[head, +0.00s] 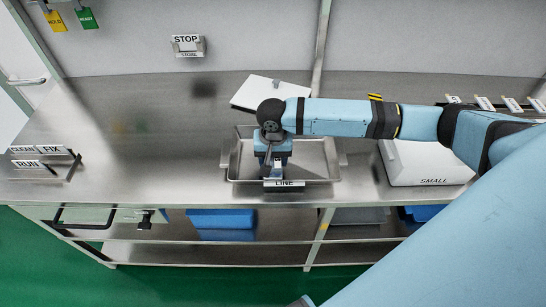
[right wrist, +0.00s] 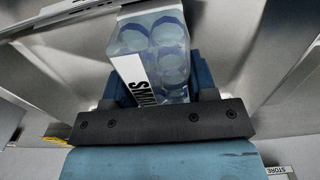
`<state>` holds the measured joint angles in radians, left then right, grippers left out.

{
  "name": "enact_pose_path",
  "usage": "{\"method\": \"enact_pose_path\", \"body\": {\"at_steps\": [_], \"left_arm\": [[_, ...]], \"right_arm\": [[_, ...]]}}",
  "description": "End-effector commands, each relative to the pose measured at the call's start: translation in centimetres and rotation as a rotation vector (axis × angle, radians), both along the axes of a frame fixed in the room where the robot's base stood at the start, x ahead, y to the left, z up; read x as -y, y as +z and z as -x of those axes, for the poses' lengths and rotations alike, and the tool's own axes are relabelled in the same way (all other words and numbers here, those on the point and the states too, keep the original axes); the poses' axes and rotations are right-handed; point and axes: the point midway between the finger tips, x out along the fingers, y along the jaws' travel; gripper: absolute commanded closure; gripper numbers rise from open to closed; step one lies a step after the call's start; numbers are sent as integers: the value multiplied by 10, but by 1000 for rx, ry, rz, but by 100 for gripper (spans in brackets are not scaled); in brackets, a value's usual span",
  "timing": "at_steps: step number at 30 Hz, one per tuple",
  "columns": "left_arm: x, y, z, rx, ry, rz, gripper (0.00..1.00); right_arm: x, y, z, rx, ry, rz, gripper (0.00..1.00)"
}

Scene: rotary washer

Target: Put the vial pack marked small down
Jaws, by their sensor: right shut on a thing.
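The vial pack marked small (right wrist: 150,62) is a clear block with blue-ringed round vials and a white label reading SMALL. My right gripper (right wrist: 160,88) is shut on it, with a blue finger on either side. In the head view my right gripper (head: 273,160) points down over a metal tray (head: 315,160) labelled LINE. The arm and gripper hide most of the pack there. I cannot tell whether the pack touches the tray floor. My left gripper is not in view.
A white case marked SMALL (head: 425,165) stands right of the tray, and a white slanted panel (head: 262,92) lies behind it. CLEAN, FIX and RUN signs (head: 42,163) stand at the left. The steel counter (head: 150,140) left of the tray is clear.

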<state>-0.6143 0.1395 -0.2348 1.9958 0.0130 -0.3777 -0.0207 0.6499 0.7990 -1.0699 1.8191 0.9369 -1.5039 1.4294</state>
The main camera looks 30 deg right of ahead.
Motion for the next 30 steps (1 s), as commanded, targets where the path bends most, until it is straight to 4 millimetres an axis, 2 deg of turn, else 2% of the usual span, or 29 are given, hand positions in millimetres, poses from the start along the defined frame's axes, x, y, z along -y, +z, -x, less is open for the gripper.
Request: {"method": "enact_pose_path", "body": {"at_steps": [7,8,11,21,26,30], "left_arm": [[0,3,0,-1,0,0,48],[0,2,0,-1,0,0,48],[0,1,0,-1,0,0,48],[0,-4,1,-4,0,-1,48],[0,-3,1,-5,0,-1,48],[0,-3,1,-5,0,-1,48]], "right_arm": [[0,-1,0,-1,0,-1,74],[0,-2,0,-1,0,-1,46],[0,-2,0,0,0,0,23],[0,0,-1,2,0,1,22],[0,24,-1,3,1,-1,22],[0,54,-1,4,0,0,22]]}}
